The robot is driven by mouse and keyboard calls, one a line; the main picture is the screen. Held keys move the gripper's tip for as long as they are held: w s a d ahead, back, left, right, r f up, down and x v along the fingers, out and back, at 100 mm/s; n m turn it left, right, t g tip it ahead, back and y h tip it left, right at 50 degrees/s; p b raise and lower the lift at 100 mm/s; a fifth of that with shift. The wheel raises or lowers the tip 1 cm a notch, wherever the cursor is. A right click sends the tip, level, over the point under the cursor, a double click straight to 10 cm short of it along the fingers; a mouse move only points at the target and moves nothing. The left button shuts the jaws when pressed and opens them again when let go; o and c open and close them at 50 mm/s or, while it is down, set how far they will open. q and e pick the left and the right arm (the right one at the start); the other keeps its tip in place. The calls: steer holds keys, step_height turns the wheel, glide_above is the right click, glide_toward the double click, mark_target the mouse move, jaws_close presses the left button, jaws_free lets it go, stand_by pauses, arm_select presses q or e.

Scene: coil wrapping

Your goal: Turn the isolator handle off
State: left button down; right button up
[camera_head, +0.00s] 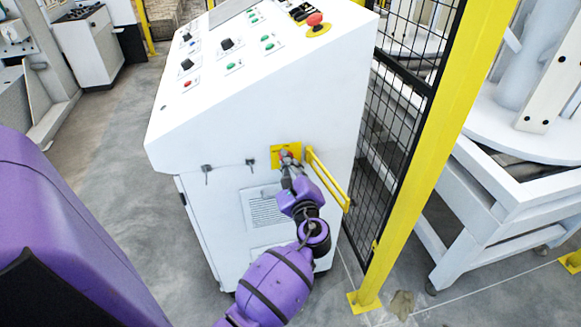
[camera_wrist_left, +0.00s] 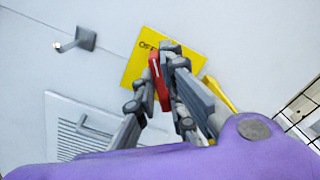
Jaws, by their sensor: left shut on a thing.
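The isolator is a yellow plate (camera_head: 279,151) on the front of the white control cabinet (camera_head: 230,135). The plate also shows in the left wrist view (camera_wrist_left: 138,65), with black letters starting "OF" near its top. The red handle (camera_wrist_left: 160,82) stands in front of the plate and looks long and narrow, slightly tilted in that view. My left gripper (camera_wrist_left: 154,80) is shut on the red handle, with one finger on each side. In the head view the gripper (camera_head: 288,165) hides most of the handle. My right gripper is out of view.
A yellow bar (camera_head: 328,179) sticks out just right of the plate. Small dark latches (camera_head: 206,169) sit to its left. A yellow post (camera_head: 428,160) and black mesh fence (camera_head: 388,125) stand right of the cabinet. A red emergency button (camera_head: 315,19) is on top.

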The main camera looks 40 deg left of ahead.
arm_select(q)
steer(key=shift+s+f+n+b, duration=0.1)
steer(key=shift+f+n+b, duration=0.1)
steer(key=shift+n+b, duration=1.9)
steer(key=shift+f+n+b, duration=0.2)
steer(key=shift+n+b, duration=1)
steer(key=shift+n, duration=1.8)
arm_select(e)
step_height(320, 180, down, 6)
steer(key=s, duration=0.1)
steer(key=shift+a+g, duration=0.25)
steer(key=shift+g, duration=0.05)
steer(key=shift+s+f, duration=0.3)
arm_select(q)
steer(key=c, duration=1.8)
jaws_free()
steer(key=shift+r, duration=0.1)
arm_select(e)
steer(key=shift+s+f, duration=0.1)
arm_select(q)
steer(key=v, duration=1.2)
